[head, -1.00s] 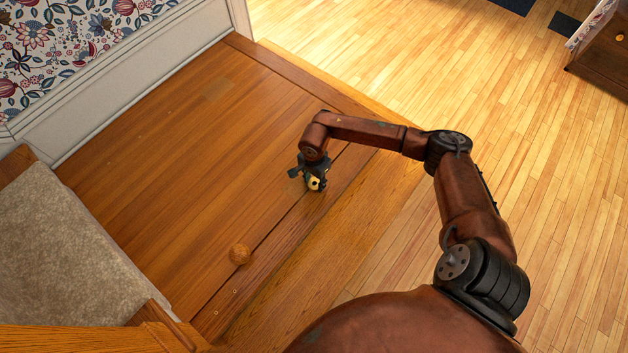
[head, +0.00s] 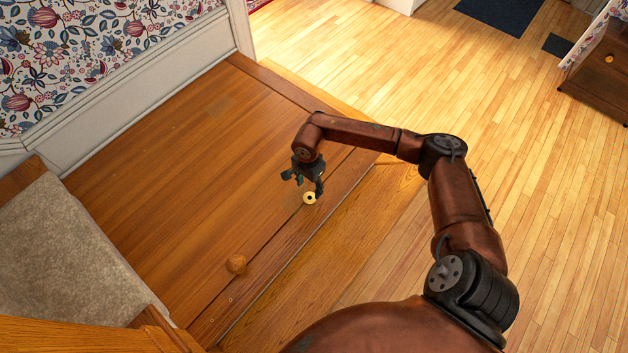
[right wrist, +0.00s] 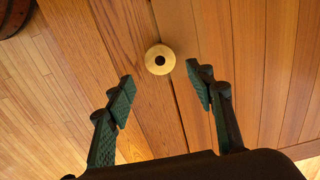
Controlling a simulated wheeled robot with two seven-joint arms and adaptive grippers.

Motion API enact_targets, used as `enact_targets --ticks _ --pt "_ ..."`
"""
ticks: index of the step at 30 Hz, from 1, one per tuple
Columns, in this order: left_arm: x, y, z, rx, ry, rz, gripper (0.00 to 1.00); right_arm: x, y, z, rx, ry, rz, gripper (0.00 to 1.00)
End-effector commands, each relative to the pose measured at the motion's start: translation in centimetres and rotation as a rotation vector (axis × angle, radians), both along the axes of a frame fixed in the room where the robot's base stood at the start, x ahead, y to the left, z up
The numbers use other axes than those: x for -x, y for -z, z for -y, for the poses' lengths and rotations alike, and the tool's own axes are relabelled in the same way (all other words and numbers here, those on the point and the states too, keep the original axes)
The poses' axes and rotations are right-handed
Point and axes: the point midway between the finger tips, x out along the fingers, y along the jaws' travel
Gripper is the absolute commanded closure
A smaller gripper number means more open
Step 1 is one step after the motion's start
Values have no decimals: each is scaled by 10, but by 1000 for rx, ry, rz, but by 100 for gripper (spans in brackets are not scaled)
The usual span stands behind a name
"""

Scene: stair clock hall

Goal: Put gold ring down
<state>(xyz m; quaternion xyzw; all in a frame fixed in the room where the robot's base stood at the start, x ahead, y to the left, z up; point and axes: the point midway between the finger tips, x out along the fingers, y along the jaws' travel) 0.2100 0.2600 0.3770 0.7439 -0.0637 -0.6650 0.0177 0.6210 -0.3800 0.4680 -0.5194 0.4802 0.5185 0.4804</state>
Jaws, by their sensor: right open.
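The gold ring (head: 310,198) lies flat on the wooden landing, near the seam of its edge boards. It is a small thick disc with a dark hole, and it also shows in the right wrist view (right wrist: 160,50). My right gripper (head: 306,186) is open and empty, just above and beside the ring. In the right wrist view its two dark green fingers (right wrist: 162,92) are spread apart, and the ring sits beyond the tips, touching neither. My left gripper is not in view.
Carpeted stairs (head: 75,260) are at the left and a papered wall (head: 90,60) is behind. The landing (head: 170,170) is otherwise clear. A lower wooden floor (head: 400,60) spreads to the right.

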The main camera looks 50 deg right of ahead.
Motion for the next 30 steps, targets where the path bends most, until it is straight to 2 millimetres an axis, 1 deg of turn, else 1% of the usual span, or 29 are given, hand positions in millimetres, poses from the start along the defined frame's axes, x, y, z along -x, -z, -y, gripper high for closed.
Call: enact_targets --ticks 1,5,6,9,12,19,20,22,23,25,26,27,29,30 --pt "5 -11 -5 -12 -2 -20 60 -1 -14 0 0 -1 5 51" --pt "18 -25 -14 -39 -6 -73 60 0 -29 0 1 -1 2 51" --pt "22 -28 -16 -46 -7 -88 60 0 -34 0 1 -1 3 51" --pt "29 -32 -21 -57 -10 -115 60 0 -43 0 0 -1 2 51" --pt "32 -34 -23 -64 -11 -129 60 0 -46 0 -1 -1 0 51" --pt "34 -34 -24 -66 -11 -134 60 0 -45 -1 -1 -1 -2 51" --pt "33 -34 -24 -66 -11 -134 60 1 -45 -2 -4 -1 -1 51" --pt "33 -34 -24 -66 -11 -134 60 3 -40 -13 -32 2 3 51" --pt "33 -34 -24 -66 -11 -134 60 5 -37 -22 -58 6 7 51" --pt "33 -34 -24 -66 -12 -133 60 11 -27 -56 -153 27 21 51" --pt "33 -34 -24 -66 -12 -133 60 14 -24 -76 -211 42 31 51" --pt "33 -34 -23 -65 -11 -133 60 20 -20 -108 -304 74 42 51" --pt "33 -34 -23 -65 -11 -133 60 30 -21 -163 -479 147 54 51" --pt "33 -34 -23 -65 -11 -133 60 37 -28 -201 -614 220 59 51"
